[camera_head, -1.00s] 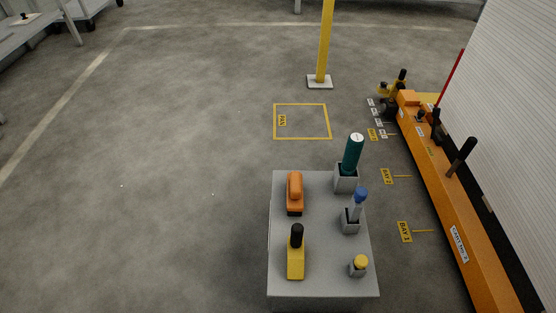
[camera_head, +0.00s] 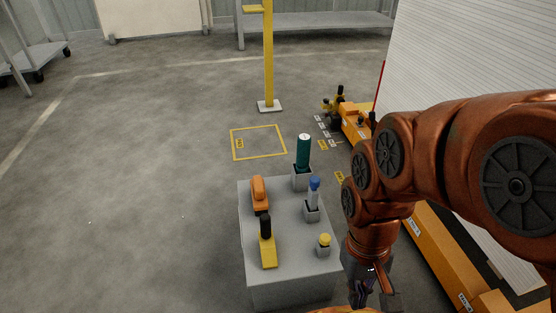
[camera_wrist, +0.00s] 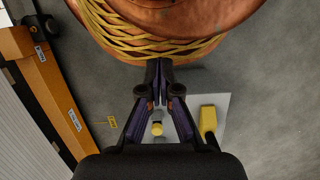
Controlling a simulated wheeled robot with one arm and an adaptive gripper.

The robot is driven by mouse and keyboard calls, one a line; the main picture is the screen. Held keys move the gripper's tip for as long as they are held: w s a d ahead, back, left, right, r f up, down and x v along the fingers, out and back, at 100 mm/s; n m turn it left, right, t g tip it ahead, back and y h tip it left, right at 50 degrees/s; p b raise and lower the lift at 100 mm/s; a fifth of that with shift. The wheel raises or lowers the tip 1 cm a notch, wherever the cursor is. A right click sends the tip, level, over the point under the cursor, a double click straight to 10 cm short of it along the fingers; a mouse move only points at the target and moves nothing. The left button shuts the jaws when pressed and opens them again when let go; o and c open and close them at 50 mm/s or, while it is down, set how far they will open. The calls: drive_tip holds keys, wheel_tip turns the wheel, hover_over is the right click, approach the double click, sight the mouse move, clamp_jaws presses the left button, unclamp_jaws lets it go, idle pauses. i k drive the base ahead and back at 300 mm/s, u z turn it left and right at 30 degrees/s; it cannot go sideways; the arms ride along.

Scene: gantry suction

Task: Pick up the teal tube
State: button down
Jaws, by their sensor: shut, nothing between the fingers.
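My gripper (camera_head: 372,300) hangs at the near right of the table, low in the head view and apart from the tube. In the wrist view its fingers (camera_wrist: 160,98) meet at the tips, shut and empty. The teal tube does not show in the wrist view.
A yellow post (camera_head: 268,60) stands behind. An orange beam (camera_head: 440,262) lies right. Floor at left is clear.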

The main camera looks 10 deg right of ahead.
sight(303, 147)
drive_tip(key=z, duration=2.05)
drive_tip(key=k, duration=1.4)
drive_tip(key=u, duration=1.85)
drive_tip(key=i, duration=1)
drive_tip(key=u, duration=0.05)
